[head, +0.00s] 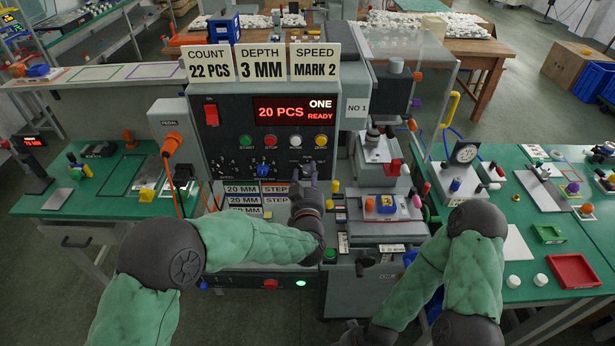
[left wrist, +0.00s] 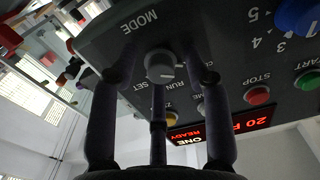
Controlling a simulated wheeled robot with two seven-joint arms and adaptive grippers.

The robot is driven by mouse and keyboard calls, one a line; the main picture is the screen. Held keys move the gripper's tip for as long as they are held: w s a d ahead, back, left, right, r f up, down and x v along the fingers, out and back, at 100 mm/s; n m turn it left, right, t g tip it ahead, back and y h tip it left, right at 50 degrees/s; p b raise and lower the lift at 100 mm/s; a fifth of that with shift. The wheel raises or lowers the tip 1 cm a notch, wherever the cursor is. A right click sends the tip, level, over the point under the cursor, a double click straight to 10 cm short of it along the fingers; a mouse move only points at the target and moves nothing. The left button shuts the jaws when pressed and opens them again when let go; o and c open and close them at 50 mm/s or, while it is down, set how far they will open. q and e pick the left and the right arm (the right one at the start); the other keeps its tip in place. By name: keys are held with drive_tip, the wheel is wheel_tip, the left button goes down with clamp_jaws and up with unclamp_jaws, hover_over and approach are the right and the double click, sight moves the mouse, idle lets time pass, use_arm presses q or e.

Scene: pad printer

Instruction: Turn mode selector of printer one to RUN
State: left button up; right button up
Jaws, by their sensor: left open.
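Printer one (head: 228,122) stands in the middle of the head view, with ONE and READY on its red display (head: 293,110). Its mode selector (left wrist: 160,66) is a small grey round knob in the left wrist view, under the word MODE, with SET and RUN lettered beside it. I cannot tell surely which mark its pointer faces. My left gripper (head: 308,175) is at the panel's lower right; it also shows in the left wrist view (left wrist: 157,74). Its fingers are open around the knob, with no clear contact. In the head view the gripper hides the knob.
Near the knob are a yellow button (head: 321,140), a white button (head: 295,141) and a blue dial (head: 263,170). Step cards (head: 242,199) lie below the panel. The print station (head: 384,206) with a blue and yellow part stands right of my left gripper.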

use_arm(q)
clamp_jaws()
drive_tip(key=shift+m, duration=0.3)
drive_tip(key=m+p, duration=0.3)
drive_tip(key=m, duration=0.2)
drive_tip(key=m+p, duration=0.2)
drive_tip(key=m, duration=0.3)
drive_tip(key=shift+s+f+m, duration=0.1)
drive_tip(key=shift+f+m, duration=0.05)
drive_tip(key=shift+m, duration=0.25)
drive_tip(key=shift+p, duration=0.3)
unclamp_jaws()
